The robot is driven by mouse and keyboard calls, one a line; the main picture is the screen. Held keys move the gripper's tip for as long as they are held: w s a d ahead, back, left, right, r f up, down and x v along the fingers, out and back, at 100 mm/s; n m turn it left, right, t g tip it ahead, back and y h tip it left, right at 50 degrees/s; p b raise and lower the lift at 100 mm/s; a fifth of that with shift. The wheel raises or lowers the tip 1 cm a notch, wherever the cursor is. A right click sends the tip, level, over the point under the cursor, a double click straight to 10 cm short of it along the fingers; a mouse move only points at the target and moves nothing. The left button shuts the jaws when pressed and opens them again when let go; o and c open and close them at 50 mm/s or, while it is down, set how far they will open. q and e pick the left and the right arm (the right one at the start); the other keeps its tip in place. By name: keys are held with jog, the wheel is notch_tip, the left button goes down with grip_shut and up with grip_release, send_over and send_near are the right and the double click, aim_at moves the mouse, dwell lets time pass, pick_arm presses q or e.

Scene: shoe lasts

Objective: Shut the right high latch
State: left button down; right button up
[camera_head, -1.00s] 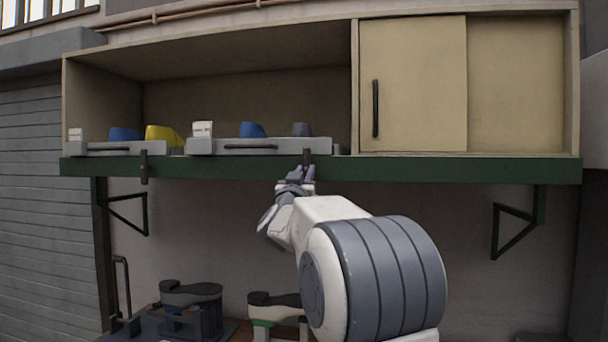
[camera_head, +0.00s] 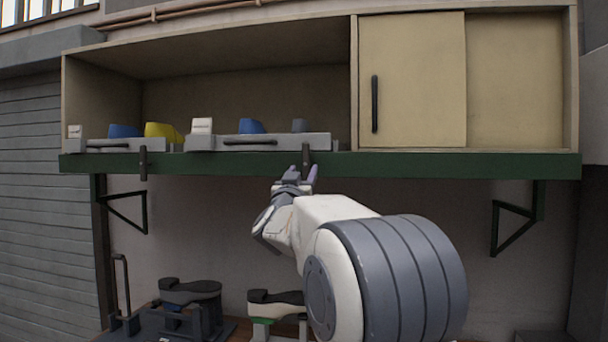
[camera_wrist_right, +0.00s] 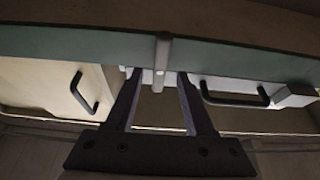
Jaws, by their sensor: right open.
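The right high latch (camera_head: 306,157) is a small dark upright bar at the front of the green shelf edge (camera_head: 430,165), below the right-hand grey tray (camera_head: 290,144). In the right wrist view the latch (camera_wrist_right: 162,60) is a grey bar between my fingertips, with gaps on both sides. My right gripper (camera_head: 304,174) is open at the latch, reaching up from below; its two dark fingers show in the wrist view (camera_wrist_right: 158,78). The gripper partly hides the latch's lower end in the head view. My left gripper is out of view.
A second latch (camera_head: 143,163) hangs on the shelf edge at left. Blue, yellow and grey lasts stand in the trays. A sliding cabinet door (camera_head: 415,85) is at right. Dark brackets (camera_head: 513,215) support the shelf. More lasts (camera_head: 190,290) stand on the bench below.

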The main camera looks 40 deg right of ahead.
jog(key=b+v, duration=0.2)
jog(key=v, duration=0.6)
jog(key=shift+b, duration=0.35)
jog(key=shift+f, duration=0.1)
